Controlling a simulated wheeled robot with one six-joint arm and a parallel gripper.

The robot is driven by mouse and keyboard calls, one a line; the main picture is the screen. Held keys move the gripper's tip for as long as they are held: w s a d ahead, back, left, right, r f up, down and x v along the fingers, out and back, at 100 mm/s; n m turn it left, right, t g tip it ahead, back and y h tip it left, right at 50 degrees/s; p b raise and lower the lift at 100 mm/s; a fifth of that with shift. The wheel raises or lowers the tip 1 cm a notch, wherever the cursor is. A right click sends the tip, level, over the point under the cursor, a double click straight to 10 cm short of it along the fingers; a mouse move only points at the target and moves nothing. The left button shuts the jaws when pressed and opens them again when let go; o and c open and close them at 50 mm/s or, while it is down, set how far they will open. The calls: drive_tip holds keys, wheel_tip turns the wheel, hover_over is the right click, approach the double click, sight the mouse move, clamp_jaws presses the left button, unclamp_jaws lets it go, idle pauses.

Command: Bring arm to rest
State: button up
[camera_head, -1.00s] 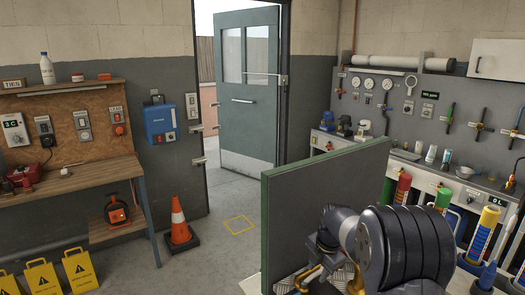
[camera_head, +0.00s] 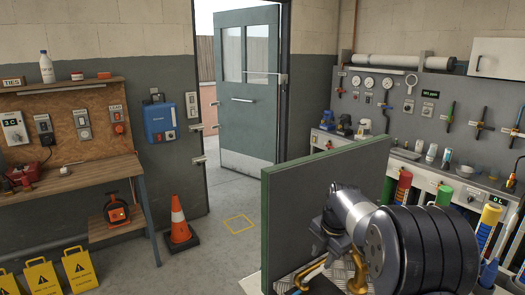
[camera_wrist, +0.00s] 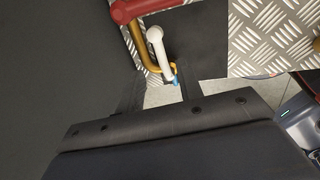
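My arm fills the lower right of the head view, with black ribbed and grey links folded close to the camera. My gripper (camera_wrist: 160,78) shows in the wrist view as a dark body with two dark fingers set apart. It looks open, with nothing held between the fingers. A white-headed handle (camera_wrist: 157,38) and a brass pipe (camera_wrist: 138,45) show near the fingers; I cannot tell their distance. The gripper is not clearly visible in the head view.
A green-edged grey partition (camera_head: 310,205) stands close left of my arm. Diamond plate (camera_wrist: 270,30) lies near the gripper. A panel (camera_head: 430,120) with tools and coloured cylinders is at right. A cone (camera_head: 179,222) and yellow signs (camera_head: 42,277) stand left; the floor between is clear.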

sight(318, 272)
drive_tip(key=f, duration=0.5)
drive_tip(key=shift+w+a+f+p, duration=0.15)
drive_tip(key=shift+w+a+p, duration=0.2)
drive_tip(key=shift+w, duration=0.05)
drive_tip(key=shift+s+d+m, duration=0.15)
drive_tip(key=shift+s+m, duration=0.1)
drive_tip(key=shift+m, duration=0.45)
drive_tip(key=shift+s+m+p, duration=0.2)
drive_tip(key=shift+m+p, duration=0.25)
drive_tip(key=shift+m, duration=0.15)
drive_tip(key=shift+d, duration=0.1)
